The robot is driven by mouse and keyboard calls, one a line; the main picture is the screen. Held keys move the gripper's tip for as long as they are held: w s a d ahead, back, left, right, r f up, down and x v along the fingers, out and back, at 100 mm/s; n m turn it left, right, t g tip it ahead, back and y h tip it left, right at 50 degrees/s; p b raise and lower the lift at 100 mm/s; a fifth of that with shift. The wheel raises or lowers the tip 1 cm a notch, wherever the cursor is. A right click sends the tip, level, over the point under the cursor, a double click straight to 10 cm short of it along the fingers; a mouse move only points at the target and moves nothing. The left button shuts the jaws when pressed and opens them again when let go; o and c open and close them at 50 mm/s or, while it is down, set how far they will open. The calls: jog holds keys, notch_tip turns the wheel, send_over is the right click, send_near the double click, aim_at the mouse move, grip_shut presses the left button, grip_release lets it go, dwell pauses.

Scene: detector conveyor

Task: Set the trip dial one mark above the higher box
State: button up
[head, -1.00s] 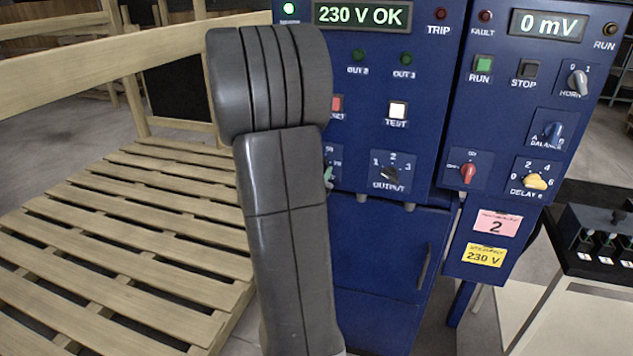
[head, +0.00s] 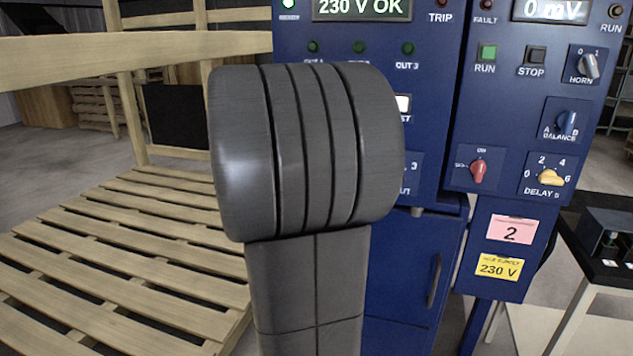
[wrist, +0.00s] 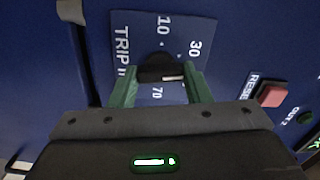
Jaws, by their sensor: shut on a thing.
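The trip dial (wrist: 150,66) is a black knob on a blue plate, seen turned sideways in the wrist view. Marks 10, 30 and 70 show around it; other marks are hidden. A pale line shows on the knob, but I cannot tell which mark it points at. My gripper (wrist: 160,82) has its green fingers on either side of the knob and is shut on it. In the head view my arm hides the dial and the gripper. The boxes are not in view. The right cabinet's display (head: 556,10) reads 0 mV.
The red reset button (wrist: 271,94) sits close to the right finger in the wrist view. The right cabinet carries a red switch (head: 479,171), a yellow delay dial (head: 550,178) and a blue balance dial (head: 567,123). A wooden pallet (head: 130,270) lies at left.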

jog(key=shift+f+m+b, duration=0.1)
jog(key=shift+m+b, duration=2.55)
jog(key=shift+m, duration=1.15)
jog(key=o, duration=1)
jog(key=p+v, duration=0.2)
jog(key=v, duration=1.1)
jog(key=shift+s+a, duration=0.1)
jog(key=shift+s, duration=0.25)
